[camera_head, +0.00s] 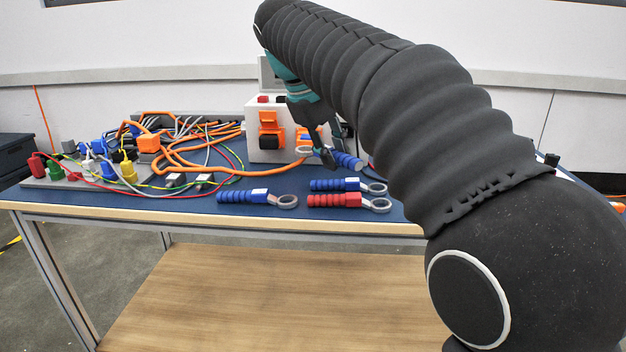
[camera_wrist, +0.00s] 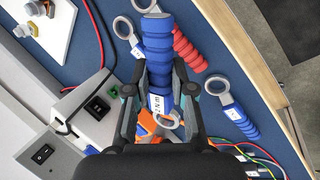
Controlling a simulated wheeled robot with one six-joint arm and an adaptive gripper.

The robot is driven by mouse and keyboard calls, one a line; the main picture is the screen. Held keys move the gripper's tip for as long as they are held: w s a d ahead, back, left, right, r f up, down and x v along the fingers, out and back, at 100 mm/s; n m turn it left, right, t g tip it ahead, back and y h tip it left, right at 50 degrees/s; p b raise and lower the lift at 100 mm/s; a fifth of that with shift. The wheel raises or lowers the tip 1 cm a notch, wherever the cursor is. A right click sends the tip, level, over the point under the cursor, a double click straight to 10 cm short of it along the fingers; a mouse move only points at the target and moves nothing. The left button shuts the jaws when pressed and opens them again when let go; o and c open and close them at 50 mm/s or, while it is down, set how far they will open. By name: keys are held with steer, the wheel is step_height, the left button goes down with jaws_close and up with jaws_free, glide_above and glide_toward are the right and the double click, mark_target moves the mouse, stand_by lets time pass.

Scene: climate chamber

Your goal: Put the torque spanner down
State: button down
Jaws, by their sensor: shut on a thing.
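My gripper (camera_wrist: 158,92) is shut on a blue-handled torque spanner (camera_wrist: 157,45) with a white label and a grey ring end. In the wrist view its handle runs up between the fingers and its ring points toward the camera. In the head view the held spanner (camera_head: 347,161) shows behind my gripper (camera_head: 327,158), ring to the left. It looks larger than the spanners below; its exact height above the table is unclear. A blue spanner (camera_head: 335,185) and a red spanner (camera_head: 333,200) lie side by side on the blue mat (camera_head: 290,215), with another blue spanner (camera_head: 242,196) left.
A white box (camera_head: 265,147) with orange connectors stands behind the spanners. Orange cables (camera_head: 190,165) and a row of coloured plugs (camera_head: 95,165) crowd the left. The table's wooden front edge (camera_head: 260,225) is close to the spanners. Some bare mat shows between them.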

steer(key=a, duration=0.1)
steer(key=w+a+f, duration=0.1)
steer(key=a+f, duration=0.1)
steer(key=shift+w+a+f, duration=0.15)
steer(key=shift+w, duration=0.2)
steer(key=shift+f+b, duration=0.5)
steer(key=shift+f, duration=1.45)
steer(key=shift+f, duration=0.5)
steer(key=shift+s+f, duration=0.1)
steer(key=shift+f, duration=0.1)
steer(key=c, duration=1)
jaws_free()
steer(key=shift+f, duration=0.15)
steer(key=shift+r, duration=0.3)
steer(key=shift+r, duration=0.3)
steer(key=p+v, duration=0.2)
steer(key=v, duration=1)
steer(key=shift+r+p, duration=0.3)
steer(key=shift+p, duration=0.1)
